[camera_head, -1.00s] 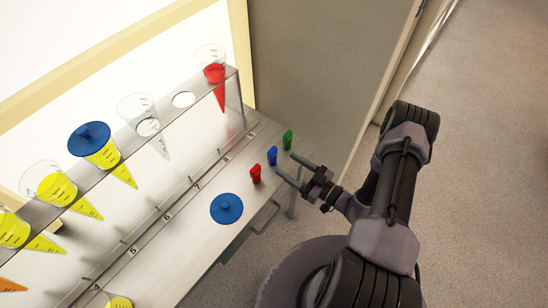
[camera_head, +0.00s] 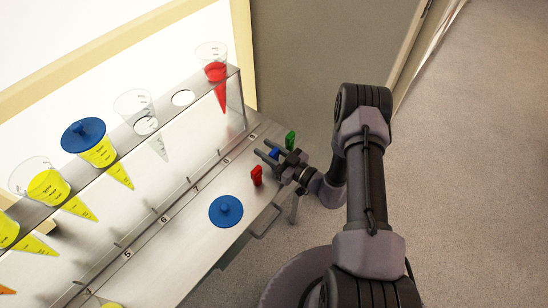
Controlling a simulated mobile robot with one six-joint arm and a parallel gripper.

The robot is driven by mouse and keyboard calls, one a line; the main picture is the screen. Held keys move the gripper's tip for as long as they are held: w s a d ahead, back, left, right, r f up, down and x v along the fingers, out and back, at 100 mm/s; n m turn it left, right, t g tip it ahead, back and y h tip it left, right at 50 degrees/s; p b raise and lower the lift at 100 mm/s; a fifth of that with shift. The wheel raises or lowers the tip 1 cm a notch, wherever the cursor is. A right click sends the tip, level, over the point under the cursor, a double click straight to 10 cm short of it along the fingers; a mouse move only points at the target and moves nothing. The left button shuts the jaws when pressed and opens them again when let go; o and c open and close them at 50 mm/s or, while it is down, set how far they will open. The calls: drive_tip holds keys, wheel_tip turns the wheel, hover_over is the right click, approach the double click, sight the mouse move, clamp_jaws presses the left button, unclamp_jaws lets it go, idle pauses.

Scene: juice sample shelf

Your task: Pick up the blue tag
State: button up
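The blue tag (camera_head: 274,153) stands on the metal shelf board between a red tag (camera_head: 256,176) and a green tag (camera_head: 290,139). My gripper (camera_head: 264,150) has come over the board from the right, its two fingers pointing left and spread apart. The blue tag shows between the fingers, and its lower part is hidden by the near finger and the gripper body. I cannot tell whether a finger touches it.
A blue lid (camera_head: 226,210) lies on the board in front of the red tag. A raised rack (camera_head: 112,141) with cones of yellow and red juice stands on the left. A grey panel (camera_head: 312,70) rises behind the tags.

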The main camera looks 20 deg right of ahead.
clamp_jaws()
